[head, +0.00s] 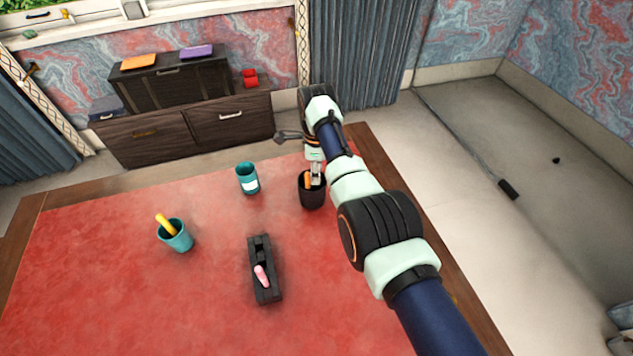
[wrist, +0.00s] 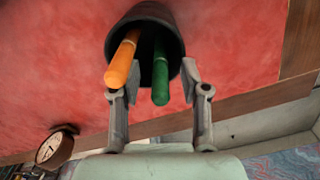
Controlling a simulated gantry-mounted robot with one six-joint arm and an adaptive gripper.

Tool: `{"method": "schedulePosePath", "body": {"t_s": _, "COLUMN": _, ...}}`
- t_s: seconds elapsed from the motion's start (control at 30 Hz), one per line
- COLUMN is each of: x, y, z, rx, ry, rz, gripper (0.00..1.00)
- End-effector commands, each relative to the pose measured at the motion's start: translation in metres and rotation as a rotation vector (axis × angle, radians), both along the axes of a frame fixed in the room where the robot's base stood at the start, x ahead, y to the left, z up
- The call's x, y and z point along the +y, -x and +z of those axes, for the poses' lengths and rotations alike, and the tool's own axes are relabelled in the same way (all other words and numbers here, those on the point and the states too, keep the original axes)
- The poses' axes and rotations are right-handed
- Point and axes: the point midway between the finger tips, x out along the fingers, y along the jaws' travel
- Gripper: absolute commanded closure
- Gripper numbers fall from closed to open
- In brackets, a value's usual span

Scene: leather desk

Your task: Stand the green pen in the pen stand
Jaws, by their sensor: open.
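The green pen (wrist: 160,78) stands in a dark cup (head: 312,197), beside an orange pen (wrist: 123,58). The cup's rim also shows in the wrist view (wrist: 178,28). My gripper (head: 316,174) is right over this cup, pointing down. In the wrist view my gripper (wrist: 153,84) is open, with the green pen's upper end between its fingers and clear space beside it. The left finger is close to the orange pen's end; I cannot tell whether they touch. In the head view the green pen is hidden by my gripper. Which container is the pen stand is not clear.
A teal cup with a white band (head: 248,179) stands left of the dark cup. Another teal cup (head: 177,238) holds a yellow item (head: 165,224). A long black holder (head: 262,250) carries a pink item (head: 261,275). The red desktop (head: 90,275) is otherwise mostly clear.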

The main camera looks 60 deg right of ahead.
Motion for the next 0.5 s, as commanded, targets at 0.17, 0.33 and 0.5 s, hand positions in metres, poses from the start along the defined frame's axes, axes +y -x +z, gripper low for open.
{"method": "schedulePosePath", "body": {"t_s": 0.17, "x": 0.0, "y": 0.0, "z": 0.0008, "rx": 0.0, "ry": 0.0, "rz": 0.0, "gripper": 0.75}}
{"method": "schedulePosePath", "body": {"t_s": 0.33, "x": 0.0, "y": 0.0, "z": 0.0008, "rx": 0.0, "ry": 0.0, "rz": 0.0, "gripper": 1.0}}
{"method": "schedulePosePath", "body": {"t_s": 0.5, "x": 0.0, "y": -0.0001, "z": 0.0009, "rx": 0.0, "ry": 0.0, "rz": 0.0, "gripper": 1.0}}
